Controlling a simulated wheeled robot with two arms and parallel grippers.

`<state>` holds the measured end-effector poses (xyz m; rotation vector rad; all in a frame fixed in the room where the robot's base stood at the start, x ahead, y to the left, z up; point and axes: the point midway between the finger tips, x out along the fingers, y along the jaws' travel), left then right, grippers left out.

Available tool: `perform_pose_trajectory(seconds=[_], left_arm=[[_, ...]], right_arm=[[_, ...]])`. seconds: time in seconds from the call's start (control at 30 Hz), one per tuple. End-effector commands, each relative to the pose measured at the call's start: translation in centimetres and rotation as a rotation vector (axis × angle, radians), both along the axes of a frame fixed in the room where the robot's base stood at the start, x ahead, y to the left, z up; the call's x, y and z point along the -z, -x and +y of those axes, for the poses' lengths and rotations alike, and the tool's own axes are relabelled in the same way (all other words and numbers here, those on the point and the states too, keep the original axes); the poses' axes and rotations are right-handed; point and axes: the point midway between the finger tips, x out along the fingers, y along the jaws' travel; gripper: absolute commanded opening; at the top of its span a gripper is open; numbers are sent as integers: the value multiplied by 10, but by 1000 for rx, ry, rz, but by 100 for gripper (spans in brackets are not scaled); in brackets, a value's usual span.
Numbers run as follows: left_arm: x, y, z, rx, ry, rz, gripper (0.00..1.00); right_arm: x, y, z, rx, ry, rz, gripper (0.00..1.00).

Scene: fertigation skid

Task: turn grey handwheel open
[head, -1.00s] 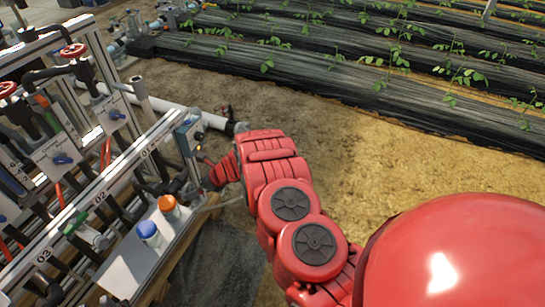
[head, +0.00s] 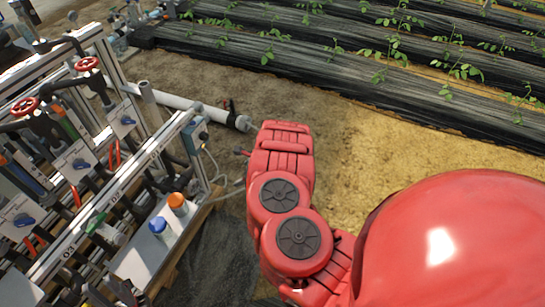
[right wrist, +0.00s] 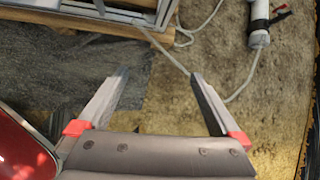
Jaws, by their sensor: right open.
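No grey handwheel can be made out for certain in either view. The skid at the left of the head view carries two red handwheels (head: 87,64) and (head: 24,106), blue knobs and a green-handled valve (head: 95,223). My right arm reaches forward right of the skid in the head view, and its gripper is hidden behind the arm there. In the right wrist view my right gripper (right wrist: 158,77) is open and empty, its fingers spread above bare ground and dark sheeting. My left gripper is not in view.
A white pipe (head: 180,101) runs behind. A grey cable (right wrist: 236,92) lies near the skid's wooden base (right wrist: 155,32). Bare soil right of the skid is open.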

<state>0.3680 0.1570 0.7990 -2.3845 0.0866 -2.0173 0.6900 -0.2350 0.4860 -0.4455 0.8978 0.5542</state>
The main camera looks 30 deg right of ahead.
Motion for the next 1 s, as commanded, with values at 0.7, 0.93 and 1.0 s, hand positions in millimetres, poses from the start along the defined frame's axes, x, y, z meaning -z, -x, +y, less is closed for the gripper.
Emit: perform_pose_trajectory(seconds=[0.7, 0.93, 1.0], left_arm=[[-18, 0, 0, 0, 0, 0, 28], [-18, 0, 0, 0, 0, 0, 28], [-18, 0, 0, 0, 0, 0, 28]], right_arm=[[7, -6, -122, -101, 475, -19, 100], [6, -6, -124, -104, 486, -21, 100], [6, -6, -124, -104, 486, -21, 100]])
